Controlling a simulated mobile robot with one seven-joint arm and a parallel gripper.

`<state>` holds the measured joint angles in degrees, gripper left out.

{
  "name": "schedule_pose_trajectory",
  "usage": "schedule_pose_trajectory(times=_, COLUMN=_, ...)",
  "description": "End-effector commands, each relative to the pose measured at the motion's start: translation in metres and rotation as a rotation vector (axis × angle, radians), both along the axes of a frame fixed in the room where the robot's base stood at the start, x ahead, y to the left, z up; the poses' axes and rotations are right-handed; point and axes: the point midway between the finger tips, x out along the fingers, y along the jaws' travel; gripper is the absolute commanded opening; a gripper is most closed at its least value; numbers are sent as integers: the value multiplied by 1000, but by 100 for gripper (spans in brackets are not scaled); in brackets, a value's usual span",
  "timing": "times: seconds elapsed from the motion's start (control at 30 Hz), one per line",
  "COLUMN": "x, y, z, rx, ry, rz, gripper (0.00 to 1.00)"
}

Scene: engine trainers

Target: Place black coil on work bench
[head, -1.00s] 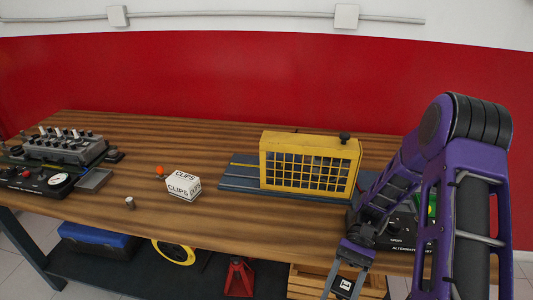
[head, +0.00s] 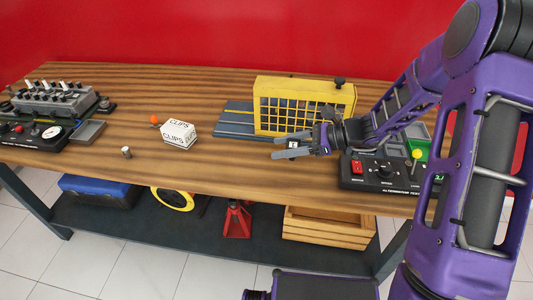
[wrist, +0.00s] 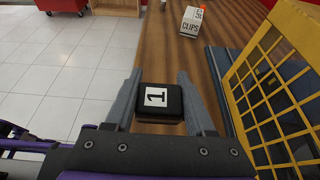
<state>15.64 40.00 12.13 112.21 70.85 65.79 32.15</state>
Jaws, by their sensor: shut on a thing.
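The black coil is a small dark block with a white label reading 1, and it shows in the wrist view (wrist: 160,103). My gripper (head: 280,148) is shut on it, with one grey finger on each side. In the head view the coil (head: 293,145) is small and partly covered by the fingers. The wooden work bench (head: 222,165) runs across the head view. My gripper holds the coil near the bench's front part, in front of the yellow cage. I cannot tell its exact height above the top.
The yellow mesh cage (head: 304,105) on its dark blue base stands close behind my gripper. The alternator tester (head: 385,174) is to its right. A white CLIPS box (head: 179,134) and a small metal cylinder (head: 126,152) are to the left. Bare wood lies between.

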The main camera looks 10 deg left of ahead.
Motion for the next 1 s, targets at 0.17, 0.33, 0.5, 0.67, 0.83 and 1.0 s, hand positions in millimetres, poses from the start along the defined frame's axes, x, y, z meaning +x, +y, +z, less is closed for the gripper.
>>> schedule_pose_trajectory(times=0.17, x=0, y=0, z=-33, rx=0, ry=3, rz=1, gripper=0)
schedule_pose_trajectory(times=0.33, x=0, y=0, z=-45, rx=0, ry=1, rz=2, gripper=0)
schedule_pose_trajectory(times=0.5, x=-1, y=0, z=-68, rx=1, ry=3, rz=2, gripper=0)
schedule_pose_trajectory(times=0.67, x=0, y=0, z=-78, rx=1, ry=-1, rz=3, gripper=0)
schedule_pose_trajectory(times=0.83, x=0, y=0, z=-77, rx=0, ry=-1, rz=3, gripper=0)
schedule_pose_trajectory(times=1.0, x=0, y=0, z=-81, rx=0, ry=-1, rz=3, gripper=62)
